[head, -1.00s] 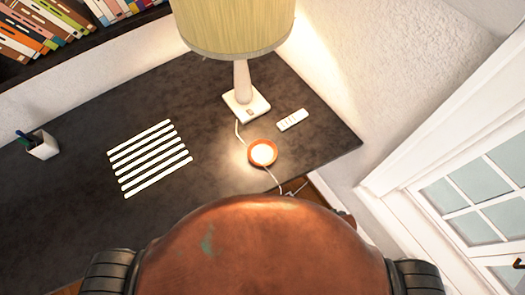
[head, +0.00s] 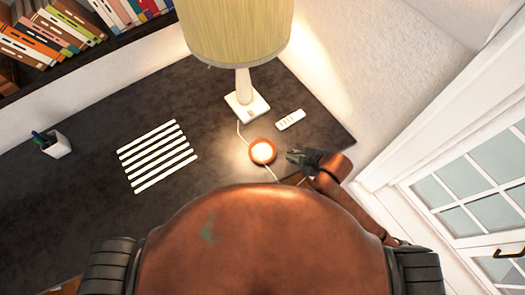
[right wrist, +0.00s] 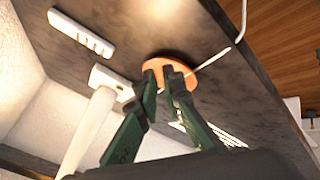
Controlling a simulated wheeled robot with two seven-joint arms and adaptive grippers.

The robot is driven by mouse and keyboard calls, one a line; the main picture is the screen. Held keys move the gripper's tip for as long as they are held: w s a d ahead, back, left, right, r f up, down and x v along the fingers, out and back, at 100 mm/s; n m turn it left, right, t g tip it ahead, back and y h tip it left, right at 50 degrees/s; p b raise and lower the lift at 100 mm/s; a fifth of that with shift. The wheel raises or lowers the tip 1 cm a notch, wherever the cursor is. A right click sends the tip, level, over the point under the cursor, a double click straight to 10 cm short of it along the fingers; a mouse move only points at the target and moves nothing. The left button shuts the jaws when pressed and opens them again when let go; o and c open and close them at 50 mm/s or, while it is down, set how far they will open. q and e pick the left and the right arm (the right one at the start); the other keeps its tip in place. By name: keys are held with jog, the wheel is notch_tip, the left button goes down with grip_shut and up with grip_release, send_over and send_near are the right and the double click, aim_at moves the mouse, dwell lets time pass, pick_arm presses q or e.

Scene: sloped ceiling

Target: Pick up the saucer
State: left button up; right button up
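The saucer (head: 262,152) is a small round orange dish with a bright, pale middle, lying on the dark desk near its front right part. It also shows in the right wrist view (right wrist: 158,62), partly covered by my fingers. My right gripper (head: 290,157) is just right of the saucer in the head view, with its fingertips pointing at it. In the right wrist view the two green fingers (right wrist: 160,74) are apart, with a narrow gap and nothing held between them. I cannot tell whether they touch the rim. My left gripper is not in view.
A lamp with a yellow shade (head: 236,30) stands on a white base (head: 247,105) behind the saucer, its cord passing by the saucer. A white remote (head: 291,120) lies behind my right gripper. White strips (head: 157,157) and a pen cup (head: 56,145) are left. The desk (head: 90,100) is otherwise clear.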

aim_at(274, 156)
jog(key=a+n, duration=0.1)
jog(key=n, duration=0.3)
jog(key=w+f+n+g, duration=0.1)
jog(key=n, duration=0.3)
jog(key=a+n+g, duration=0.1)
jog(key=n, duration=0.2)
jog(key=shift+w+a+f+n, duration=0.15)
jog(key=shift+w+a+n, duration=0.15)
jog(key=shift+n, duration=0.1)
jog(key=shift+s+x, duration=0.2)
jog(key=shift+x, duration=3.65)
jog(key=shift+a, duration=0.1)
grip_shut()
